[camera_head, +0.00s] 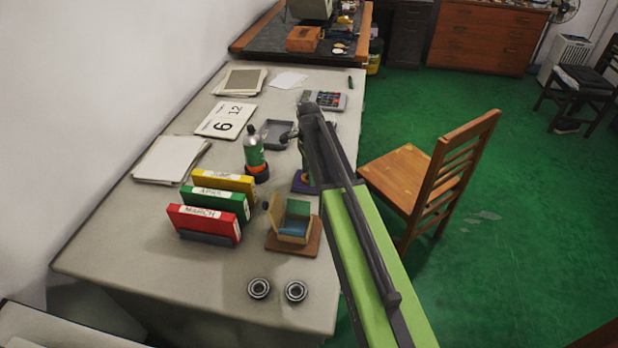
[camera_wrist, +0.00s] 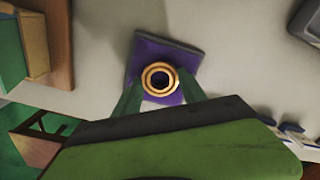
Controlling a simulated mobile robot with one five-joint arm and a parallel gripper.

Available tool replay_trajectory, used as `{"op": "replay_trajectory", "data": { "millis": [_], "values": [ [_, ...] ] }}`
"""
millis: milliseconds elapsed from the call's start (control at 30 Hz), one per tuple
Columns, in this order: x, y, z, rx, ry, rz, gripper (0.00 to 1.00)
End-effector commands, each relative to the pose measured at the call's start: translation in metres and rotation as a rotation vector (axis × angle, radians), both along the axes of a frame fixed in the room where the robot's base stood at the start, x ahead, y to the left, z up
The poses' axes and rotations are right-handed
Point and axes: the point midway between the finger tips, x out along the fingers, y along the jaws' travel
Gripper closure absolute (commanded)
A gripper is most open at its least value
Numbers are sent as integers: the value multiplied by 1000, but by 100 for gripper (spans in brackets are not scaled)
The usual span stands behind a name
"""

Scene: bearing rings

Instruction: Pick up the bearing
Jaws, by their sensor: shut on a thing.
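My gripper (camera_wrist: 159,88) is shut on a ring-shaped bearing (camera_wrist: 160,66), gold-rimmed with a dark centre, in the wrist view. A green finger lies on each side of it. The bearing is over a purple square block (camera_wrist: 184,56); I cannot tell whether it touches it. In the head view the purple block (camera_head: 301,183) shows partly beside my arm, which hides the held bearing. Two other dark, silvery bearings (camera_head: 259,288) (camera_head: 295,291) lie side by side near the front edge of the grey table (camera_head: 150,265).
A small seat-like model (camera_head: 291,228) stands left of my arm. Red, green and yellow month boxes (camera_head: 204,224), a green bottle (camera_head: 253,150), a grey tray (camera_head: 276,134) and a calculator (camera_head: 325,100) are on the table. A wooden chair (camera_head: 405,178) stands to the right.

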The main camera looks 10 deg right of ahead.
Motion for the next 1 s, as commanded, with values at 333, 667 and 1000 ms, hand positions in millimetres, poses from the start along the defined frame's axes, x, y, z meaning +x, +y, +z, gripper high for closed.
{"op": "replay_trajectory", "data": {
  "millis": [333,667,1000],
  "values": [
    [0,0,31,0,1,0,100],
    [-27,-47,79,1,1,-4,100],
    [-52,-97,109,1,1,0,100]
  ]
}}
